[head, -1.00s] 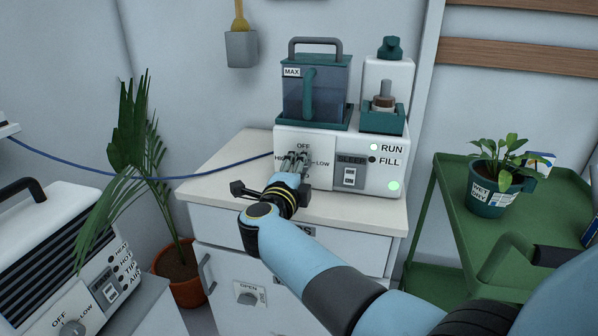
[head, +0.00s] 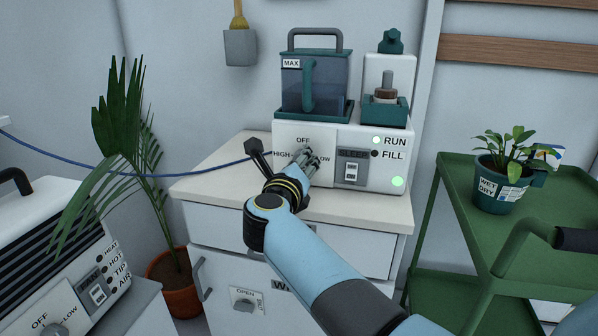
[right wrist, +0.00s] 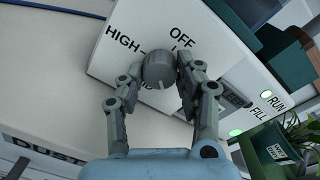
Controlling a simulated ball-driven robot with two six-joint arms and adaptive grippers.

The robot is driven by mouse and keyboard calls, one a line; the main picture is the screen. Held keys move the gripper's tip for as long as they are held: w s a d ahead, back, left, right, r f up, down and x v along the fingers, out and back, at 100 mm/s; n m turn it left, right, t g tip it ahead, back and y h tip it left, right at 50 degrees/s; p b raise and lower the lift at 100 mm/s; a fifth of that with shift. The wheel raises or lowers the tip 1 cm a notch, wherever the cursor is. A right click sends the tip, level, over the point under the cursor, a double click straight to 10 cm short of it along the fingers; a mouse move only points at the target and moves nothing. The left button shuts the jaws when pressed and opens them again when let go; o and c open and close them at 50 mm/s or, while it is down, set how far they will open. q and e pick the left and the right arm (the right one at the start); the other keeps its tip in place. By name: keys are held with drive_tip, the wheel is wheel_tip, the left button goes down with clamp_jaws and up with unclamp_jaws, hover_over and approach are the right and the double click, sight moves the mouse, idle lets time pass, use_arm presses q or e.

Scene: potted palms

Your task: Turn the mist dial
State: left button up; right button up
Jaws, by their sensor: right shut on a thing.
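The mist dial (right wrist: 158,70) is a round grey knob on the front of the white humidifier unit (head: 315,183), among the labels OFF, HIGH and LOW. My right gripper (head: 308,157) reaches it from below and hides most of it in the head view. In the right wrist view the two fingers of my right gripper (right wrist: 160,72) close around the knob from both sides. The direction of the knob's pointer is hard to tell. The green RUN light (head: 376,140) is lit and the FILL light (head: 374,154) is dark. My left gripper is out of view.
The unit stands on a white cabinet (head: 210,187), with a blue cable (head: 190,176) running to it from the left. A green cart (head: 455,205) with a potted plant (head: 497,190) is at right. A palm (head: 125,170) and a heater (head: 45,230) are at left.

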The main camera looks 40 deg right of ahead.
drive_tip(key=m+b, duration=0.1)
drive_tip(key=m, duration=0.1)
drive_tip(key=f+m+b, duration=0.1)
drive_tip(key=shift+s+m+b, duration=0.1)
drive_tip(key=shift+m+b, duration=0.25)
drive_tip(key=shift+m, duration=0.05)
drive_tip(key=shift+m+b, duration=0.35)
drive_tip(key=shift+m, duration=0.05)
drive_tip(key=m+b, duration=0.2)
drive_tip(key=m, duration=0.1)
drive_tip(key=shift+b, duration=0.35)
drive_tip(key=shift+m, duration=0.3)
drive_tip(key=shift+m+t+b, duration=0.3)
drive_tip(key=shift+m+b, duration=0.1)
drive_tip(key=shift+b, duration=0.15)
drive_tip(key=shift+r+m, duration=0.15)
drive_tip(key=shift+m, duration=0.25)
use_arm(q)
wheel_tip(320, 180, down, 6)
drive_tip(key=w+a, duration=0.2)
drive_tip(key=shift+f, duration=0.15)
